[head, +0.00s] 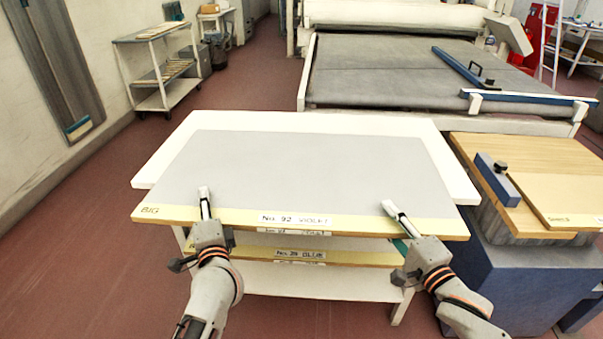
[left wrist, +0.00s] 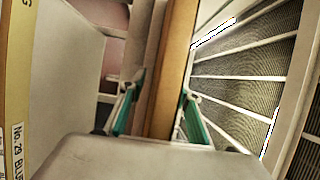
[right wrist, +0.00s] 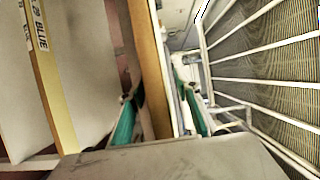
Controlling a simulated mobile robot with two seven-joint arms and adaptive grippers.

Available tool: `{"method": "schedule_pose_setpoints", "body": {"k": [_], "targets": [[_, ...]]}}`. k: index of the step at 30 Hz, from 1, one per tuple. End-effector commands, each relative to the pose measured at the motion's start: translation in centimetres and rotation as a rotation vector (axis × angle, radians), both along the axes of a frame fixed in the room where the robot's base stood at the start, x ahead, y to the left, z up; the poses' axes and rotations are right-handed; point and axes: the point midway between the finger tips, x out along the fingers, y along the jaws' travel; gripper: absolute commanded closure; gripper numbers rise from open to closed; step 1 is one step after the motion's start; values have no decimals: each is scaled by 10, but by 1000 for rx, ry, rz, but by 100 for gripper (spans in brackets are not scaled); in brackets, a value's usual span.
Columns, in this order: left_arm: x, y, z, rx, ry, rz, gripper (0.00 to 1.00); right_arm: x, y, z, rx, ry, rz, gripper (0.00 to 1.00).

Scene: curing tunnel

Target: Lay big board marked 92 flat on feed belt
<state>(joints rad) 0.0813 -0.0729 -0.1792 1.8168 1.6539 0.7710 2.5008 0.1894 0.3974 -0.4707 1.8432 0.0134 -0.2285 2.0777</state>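The big board marked No. 92 Violet (head: 300,170) lies flat on top of the white rack (head: 152,172). It has a grey face, a yellow front strip and a "BIG" mark at its left corner. My left gripper (head: 205,203) is at its front edge, left of the label, and my right gripper (head: 397,217) is right of it. In the left wrist view (left wrist: 163,90) and right wrist view (right wrist: 158,92), the fingers straddle the board's edge, with small gaps showing. The feed belt (head: 390,75) is the wide, dark grey surface at the back right.
A No. 29 Blue board (head: 300,254) lies on the shelf below. A wooden-topped blue stand (head: 480,150), with another board and a blue block, is at the right. A blue bar (head: 458,67) lies across the belt. A white-and-blue rail (head: 530,97) runs along its front right.

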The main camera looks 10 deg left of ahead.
Motion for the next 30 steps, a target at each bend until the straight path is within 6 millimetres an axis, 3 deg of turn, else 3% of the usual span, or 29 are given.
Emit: {"method": "schedule_pose_setpoints", "body": {"k": [1, 4, 5, 20, 30], "targets": [[0, 0, 0, 0, 0, 0, 73, 0, 0, 0, 0, 0, 0, 73], [0, 0, 0, 0, 0, 0, 99, 0, 0, 0, 0, 0, 0, 99], [0, 0, 0, 0, 0, 0, 100, 0, 0, 0, 0, 0, 0, 100], [1, 0, 8, 4, -11, -1, 100, 1, 0, 9, 5, -12, 2, 100], [3, 0, 36, 2, -34, -1, 100, 2, 0, 37, 3, -36, 2, 100]]}}
